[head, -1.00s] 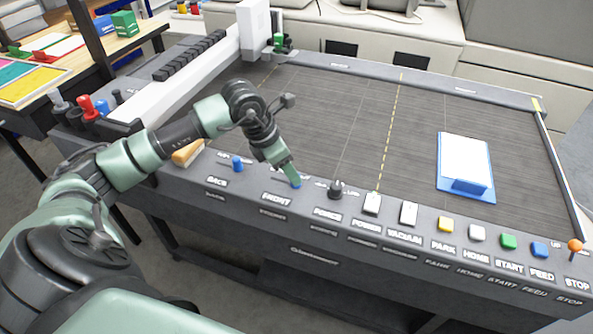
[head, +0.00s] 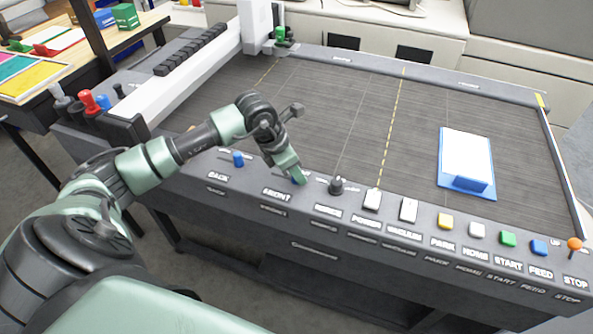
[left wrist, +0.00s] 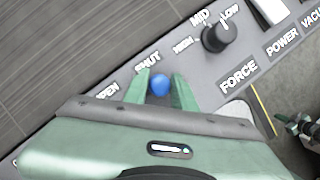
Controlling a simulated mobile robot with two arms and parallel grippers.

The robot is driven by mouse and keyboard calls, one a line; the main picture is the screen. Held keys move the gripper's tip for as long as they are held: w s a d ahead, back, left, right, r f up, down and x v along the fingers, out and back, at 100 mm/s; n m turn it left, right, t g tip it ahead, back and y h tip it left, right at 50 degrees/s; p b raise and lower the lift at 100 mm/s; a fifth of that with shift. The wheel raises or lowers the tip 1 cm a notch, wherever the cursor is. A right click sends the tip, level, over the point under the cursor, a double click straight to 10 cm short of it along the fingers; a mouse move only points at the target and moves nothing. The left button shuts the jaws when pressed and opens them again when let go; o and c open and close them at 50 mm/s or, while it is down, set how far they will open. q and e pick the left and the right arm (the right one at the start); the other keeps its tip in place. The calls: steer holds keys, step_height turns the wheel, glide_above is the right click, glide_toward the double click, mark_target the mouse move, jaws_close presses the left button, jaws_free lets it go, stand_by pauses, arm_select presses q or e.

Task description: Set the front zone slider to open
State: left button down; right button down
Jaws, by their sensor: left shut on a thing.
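The front zone slider's blue knob (left wrist: 161,86) stands by the SHUT label in the left wrist view, with the OPEN label (left wrist: 107,91) further left. In the head view only a bit of this blue knob (head: 299,182) shows, above the FRONT label (head: 277,194). My left gripper (left wrist: 161,88) is shut on it, one green finger on each side. The left gripper also shows in the head view (head: 296,179), pointing down at the panel. My right gripper does not show in the head view.
The BACK slider's blue knob (head: 238,159) stands left of my gripper. The black FORCE knob (head: 337,185) stands close on its right. White switches (head: 372,199) and coloured buttons (head: 508,239) follow.

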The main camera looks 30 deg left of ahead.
arm_select(q)
steer(key=shift+r, duration=0.1)
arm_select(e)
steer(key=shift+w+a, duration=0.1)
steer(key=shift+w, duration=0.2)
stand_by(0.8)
